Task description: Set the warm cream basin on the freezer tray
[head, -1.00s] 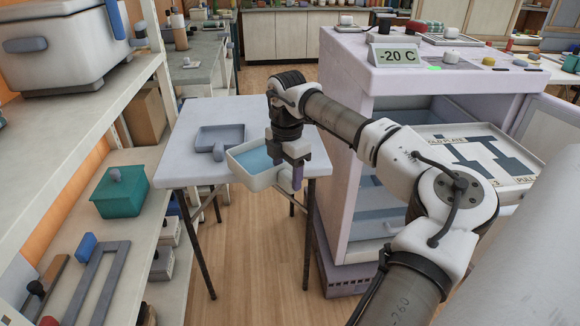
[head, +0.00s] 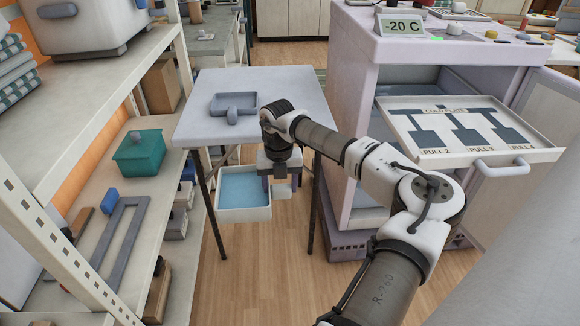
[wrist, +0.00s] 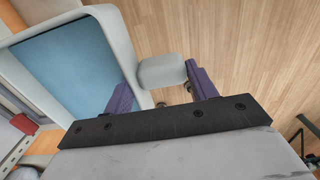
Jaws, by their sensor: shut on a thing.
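In the wrist view the purple fingers of my gripper (wrist: 162,84) flank the basin's blocky side handle, and the pale rim of the basin (wrist: 122,50) shows at upper left. The freezer tray (head: 545,156) is slid out of the freezer at right, white with dark marked shapes and a grey handle. Nothing stands on it.
The freezer (head: 352,95) stands open, its "-20 C" sign on top. A small table (head: 290,82) behind my gripper holds a grey-blue dish (head: 234,104). Shelves with a teal box (head: 140,155) line the left. Open wooden floor lies between the shelves and freezer.

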